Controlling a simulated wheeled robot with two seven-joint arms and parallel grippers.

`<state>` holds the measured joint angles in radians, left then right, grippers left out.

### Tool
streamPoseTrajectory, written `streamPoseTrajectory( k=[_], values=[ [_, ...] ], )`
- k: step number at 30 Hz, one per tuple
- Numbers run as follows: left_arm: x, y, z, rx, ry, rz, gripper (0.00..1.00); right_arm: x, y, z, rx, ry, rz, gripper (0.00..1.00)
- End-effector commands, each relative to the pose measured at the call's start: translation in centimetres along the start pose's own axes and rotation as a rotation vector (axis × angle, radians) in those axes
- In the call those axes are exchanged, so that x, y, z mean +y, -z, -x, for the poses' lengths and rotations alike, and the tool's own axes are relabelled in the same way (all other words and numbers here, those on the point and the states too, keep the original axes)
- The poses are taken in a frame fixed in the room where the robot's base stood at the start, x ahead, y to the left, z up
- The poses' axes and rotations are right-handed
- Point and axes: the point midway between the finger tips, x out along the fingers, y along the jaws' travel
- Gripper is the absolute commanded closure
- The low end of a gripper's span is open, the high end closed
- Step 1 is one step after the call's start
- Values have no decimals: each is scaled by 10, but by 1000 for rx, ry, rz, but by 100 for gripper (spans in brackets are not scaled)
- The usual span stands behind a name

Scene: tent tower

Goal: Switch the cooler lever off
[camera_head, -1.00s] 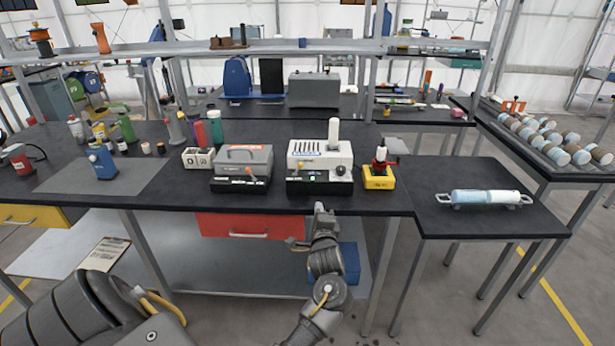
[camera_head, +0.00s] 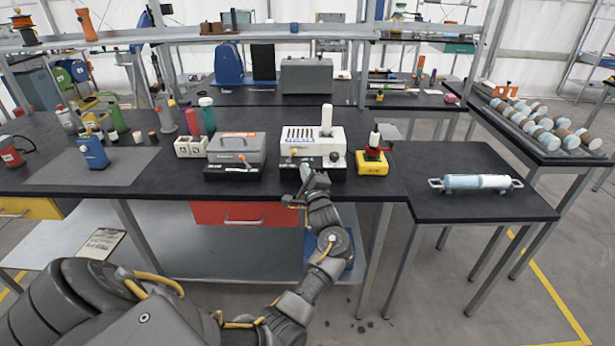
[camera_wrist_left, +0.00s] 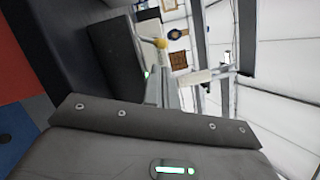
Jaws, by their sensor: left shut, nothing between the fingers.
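A white-and-black machine (camera_head: 312,139) with slots on its face stands near the front edge of the bench. It looks like the cooler. A lever with a yellow-orange knob (camera_head: 294,152) is at its front left; the same knob (camera_wrist_left: 160,43) shows in the left wrist view, near a lit green light (camera_wrist_left: 147,74). My left gripper (camera_head: 304,170) is shut and empty, low in front of the machine, just below the knob. In the left wrist view my fingers (camera_wrist_left: 166,92) point toward the lever. I cannot tell whether they touch it. My right gripper is not in view.
A black knob sits at the machine's front right.

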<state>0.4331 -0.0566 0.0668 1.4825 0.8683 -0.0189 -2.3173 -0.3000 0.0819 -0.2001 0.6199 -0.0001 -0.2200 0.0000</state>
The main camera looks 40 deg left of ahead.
Motion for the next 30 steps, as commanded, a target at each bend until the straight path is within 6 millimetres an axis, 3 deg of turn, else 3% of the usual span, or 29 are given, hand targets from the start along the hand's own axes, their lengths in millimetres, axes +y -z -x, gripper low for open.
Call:
streamPoseTrajectory(
  k=[3,10,25,30],
  values=[
    [-1,-1,-21,-1,0,-2,100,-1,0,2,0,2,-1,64],
    [0,0,-48,1,-1,0,100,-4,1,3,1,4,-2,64],
    [0,0,-54,1,-1,2,100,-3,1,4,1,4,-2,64],
    [2,-13,-58,-12,-15,22,100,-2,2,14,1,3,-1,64]
  ],
)
